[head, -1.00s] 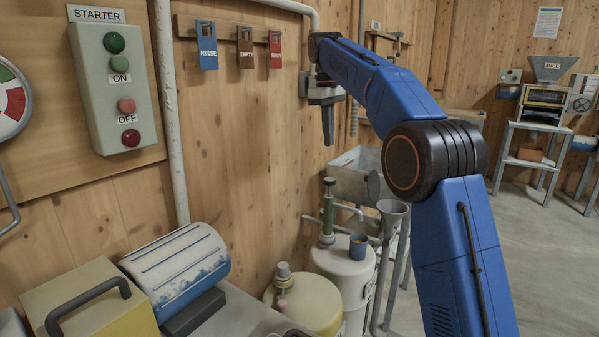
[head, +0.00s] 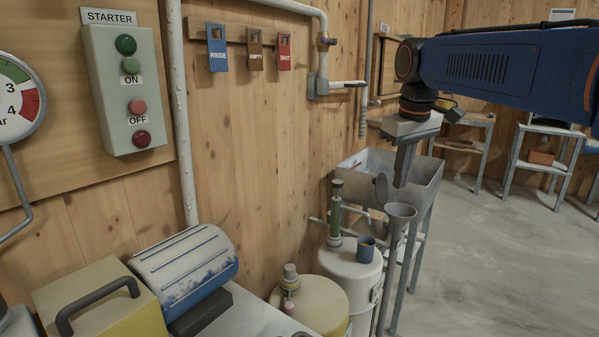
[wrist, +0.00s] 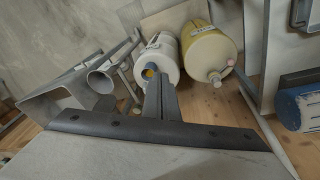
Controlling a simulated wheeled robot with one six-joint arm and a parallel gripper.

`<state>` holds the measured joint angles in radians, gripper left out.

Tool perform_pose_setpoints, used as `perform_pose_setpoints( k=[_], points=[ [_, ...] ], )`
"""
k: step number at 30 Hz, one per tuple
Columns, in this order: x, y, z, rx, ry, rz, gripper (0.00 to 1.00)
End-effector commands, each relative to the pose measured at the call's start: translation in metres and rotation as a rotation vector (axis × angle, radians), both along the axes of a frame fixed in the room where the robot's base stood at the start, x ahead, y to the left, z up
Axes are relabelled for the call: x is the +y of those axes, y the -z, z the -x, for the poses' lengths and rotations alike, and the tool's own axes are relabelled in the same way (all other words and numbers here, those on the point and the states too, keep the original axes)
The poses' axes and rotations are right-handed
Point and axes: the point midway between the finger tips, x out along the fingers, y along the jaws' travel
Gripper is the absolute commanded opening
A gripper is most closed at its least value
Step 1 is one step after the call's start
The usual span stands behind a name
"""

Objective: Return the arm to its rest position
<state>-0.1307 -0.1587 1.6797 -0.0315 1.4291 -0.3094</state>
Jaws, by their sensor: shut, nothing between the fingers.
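My arm reaches in from the upper right in the head view. My gripper (head: 402,182) points down, its fingers together with nothing between them. In the head view it appears in front of the grey sink and just above the funnel; I cannot tell whether it is clear of the sink. In the wrist view my gripper (wrist: 160,88) shows as two dark fingers side by side, with the drums beyond them.
A grey sink (head: 432,172) and a funnel (head: 399,212) stand right of a white drum (head: 352,268) with a blue cup (head: 366,250). A yellowish drum (head: 325,305) is nearer. A starter box (head: 115,90) hangs on the wall. Open floor (head: 500,250) lies at right.

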Motion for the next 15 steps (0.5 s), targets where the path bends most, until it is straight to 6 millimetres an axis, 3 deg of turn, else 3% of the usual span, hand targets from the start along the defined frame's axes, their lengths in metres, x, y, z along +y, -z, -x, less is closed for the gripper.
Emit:
perform_pose_setpoints(
  k=[1,8,15],
  points=[
    [-0.006,0.007,0.017,-0.011,0.021,-0.006,0.0],
    [-0.023,0.047,0.08,-0.06,0.117,-0.035,0.0],
    [-0.038,0.099,0.146,-0.114,0.219,-0.067,0.0]
  ],
)
